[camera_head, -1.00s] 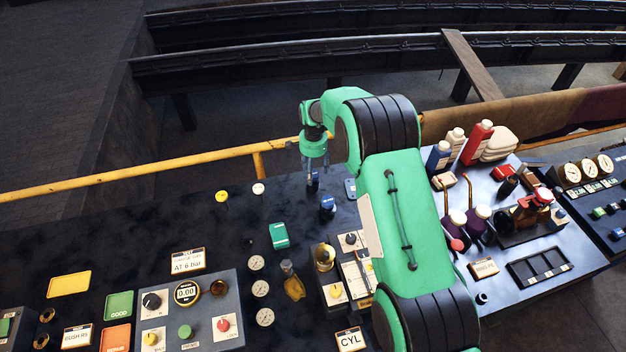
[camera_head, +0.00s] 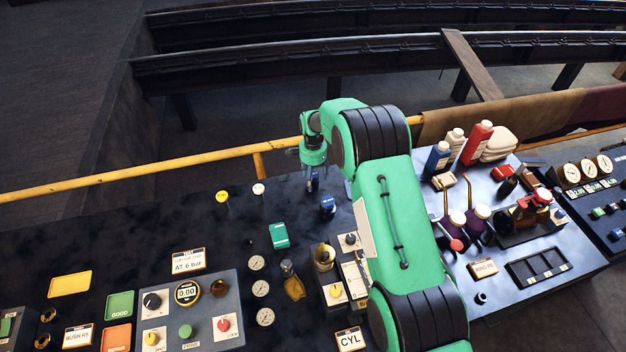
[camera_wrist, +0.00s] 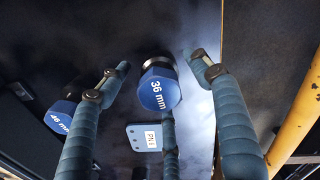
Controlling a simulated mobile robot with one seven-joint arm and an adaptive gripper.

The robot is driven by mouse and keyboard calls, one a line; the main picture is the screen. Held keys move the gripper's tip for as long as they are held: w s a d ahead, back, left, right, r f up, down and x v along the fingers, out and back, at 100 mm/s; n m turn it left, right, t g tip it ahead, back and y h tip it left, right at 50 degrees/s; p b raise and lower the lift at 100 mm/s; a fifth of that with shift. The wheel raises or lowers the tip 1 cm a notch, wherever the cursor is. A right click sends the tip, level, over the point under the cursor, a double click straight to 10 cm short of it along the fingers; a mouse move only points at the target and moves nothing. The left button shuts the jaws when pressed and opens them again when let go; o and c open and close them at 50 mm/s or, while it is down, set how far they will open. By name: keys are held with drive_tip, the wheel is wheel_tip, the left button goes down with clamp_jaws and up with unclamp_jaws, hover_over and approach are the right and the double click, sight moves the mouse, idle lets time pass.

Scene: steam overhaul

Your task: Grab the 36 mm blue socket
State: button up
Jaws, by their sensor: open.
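The 36 mm blue socket (camera_wrist: 160,92) faces me in the wrist view, with its blue hexagonal end marked "36 mm" and a dark body behind. It stands on the dark bench, and in the head view the socket (camera_head: 314,182) shows just under my gripper (camera_head: 313,170). My gripper (camera_wrist: 157,68) is open in the wrist view. Its fingers spread to the left, right and below the socket, and it holds nothing. I cannot tell whether the lower finger touches the socket.
A blue 46 mm socket (camera_wrist: 62,117) stands to the left in the wrist view; it also shows in the head view (camera_head: 328,206). A small pale plate marked "PN" (camera_wrist: 145,138) is close by. A yellow rail (camera_head: 150,175) runs behind the bench.

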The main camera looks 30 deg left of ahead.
drive_tip(key=shift+f, duration=0.7)
clamp_jaws()
drive_tip(key=shift+r, duration=0.1)
drive_tip(key=shift+r, duration=4.95)
